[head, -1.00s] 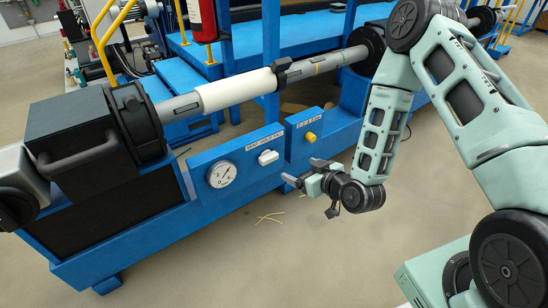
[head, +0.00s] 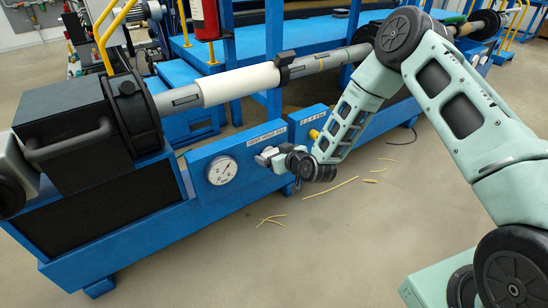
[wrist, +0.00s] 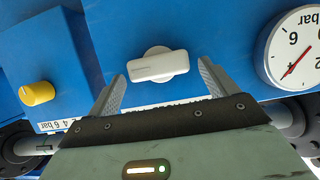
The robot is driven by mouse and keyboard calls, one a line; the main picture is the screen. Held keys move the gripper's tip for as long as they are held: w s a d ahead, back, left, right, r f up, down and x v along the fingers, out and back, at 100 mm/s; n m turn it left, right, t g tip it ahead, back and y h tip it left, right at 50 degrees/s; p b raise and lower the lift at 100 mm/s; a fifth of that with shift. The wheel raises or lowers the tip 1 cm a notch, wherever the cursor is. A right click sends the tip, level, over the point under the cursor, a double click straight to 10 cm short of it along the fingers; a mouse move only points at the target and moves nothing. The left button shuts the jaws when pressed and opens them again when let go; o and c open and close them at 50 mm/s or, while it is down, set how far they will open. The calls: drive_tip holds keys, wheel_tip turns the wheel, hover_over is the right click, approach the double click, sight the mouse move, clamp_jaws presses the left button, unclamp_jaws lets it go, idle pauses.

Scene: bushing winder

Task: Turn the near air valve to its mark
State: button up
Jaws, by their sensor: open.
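The near air valve is a white lever handle (wrist: 158,66) on a round boss on the blue panel. In the wrist view it lies nearly level, slightly tilted, with its right end a little higher. My gripper (wrist: 161,76) is open, with one fingertip off each end of the handle and a small gap at both. It holds nothing. In the head view my gripper (head: 271,157) is at the panel and covers much of the handle. A white pressure gauge (head: 222,170) with a red needle sits beside the valve. I cannot make out a mark for the handle.
A yellow knob (wrist: 37,93) sits on the neighbouring blue panel, which has a bar-number label. The winder's grey shaft with a white sleeve (head: 240,84) runs above the panels. Yellowish strips (head: 330,187) lie on the open floor in front.

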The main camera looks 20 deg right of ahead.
drive_tip(key=shift+w, duration=0.1)
drive_tip(key=c, duration=1)
drive_tip(key=shift+a, duration=0.15)
drive_tip(key=shift+a+n+h+p, duration=0.2)
drive_tip(key=shift+n+h+p, duration=0.3)
drive_tip(key=shift+n+p, duration=0.3)
drive_tip(key=shift+a+n+t+h+p, duration=0.1)
drive_tip(key=shift+n+t+h+p, duration=0.25)
drive_tip(key=shift+n, duration=0.25)
drive_tip(key=n, duration=0.1)
drive_tip(key=n+h, duration=0.1)
drive_tip(key=n+t+h+p, duration=0.1)
drive_tip(key=shift+s+a+f, duration=0.15)
drive_tip(key=shift+s+f, duration=0.1)
drive_tip(key=shift+f, duration=0.05)
